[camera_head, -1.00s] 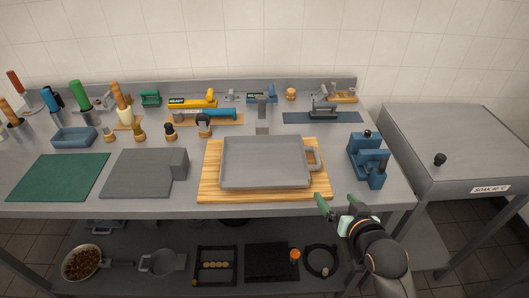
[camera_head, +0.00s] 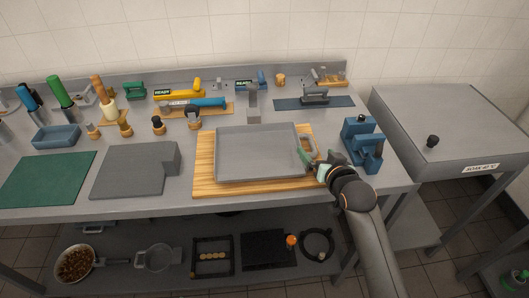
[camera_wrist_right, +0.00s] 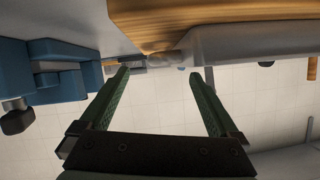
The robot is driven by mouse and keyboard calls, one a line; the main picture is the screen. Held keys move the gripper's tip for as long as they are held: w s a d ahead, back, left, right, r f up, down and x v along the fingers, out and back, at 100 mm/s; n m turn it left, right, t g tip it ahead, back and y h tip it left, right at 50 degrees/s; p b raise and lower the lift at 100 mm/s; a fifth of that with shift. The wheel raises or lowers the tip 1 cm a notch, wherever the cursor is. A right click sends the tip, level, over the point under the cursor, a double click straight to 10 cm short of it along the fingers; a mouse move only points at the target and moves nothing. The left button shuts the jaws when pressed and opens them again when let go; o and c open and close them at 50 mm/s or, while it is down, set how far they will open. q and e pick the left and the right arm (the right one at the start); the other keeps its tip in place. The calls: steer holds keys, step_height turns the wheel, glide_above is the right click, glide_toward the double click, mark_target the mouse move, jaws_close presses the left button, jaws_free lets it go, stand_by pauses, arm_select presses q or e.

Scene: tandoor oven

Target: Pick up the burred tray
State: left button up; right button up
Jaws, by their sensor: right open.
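The grey rectangular tray (camera_head: 258,153) lies flat on a striped wooden board (camera_head: 205,188) at the front middle of the bench. Its handle (camera_head: 311,146) is at the right end, partly hidden by my gripper. My right gripper (camera_head: 309,161) is at the handle end of the tray, its green fingers close to the handle. The right wrist view shows its two fingers (camera_wrist_right: 157,80) apart, with the grey tray (camera_wrist_right: 235,42) and the board's edge (camera_wrist_right: 200,14) just beyond them. I cannot tell whether a finger touches the handle. My left gripper is not in view.
A blue clamp-like fixture (camera_head: 362,145) stands close to the right of the board. A grey plate (camera_head: 128,172) and a green mat (camera_head: 45,178) lie to the left. A large grey cabinet (camera_head: 440,120) stands at the right.

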steer(key=shift+a+x, duration=0.15)
steer(key=shift+x, duration=1.15)
steer(key=shift+a+x, duration=0.15)
steer(key=shift+x, duration=1.2)
steer(key=shift+s+f, duration=0.1)
jaws_close()
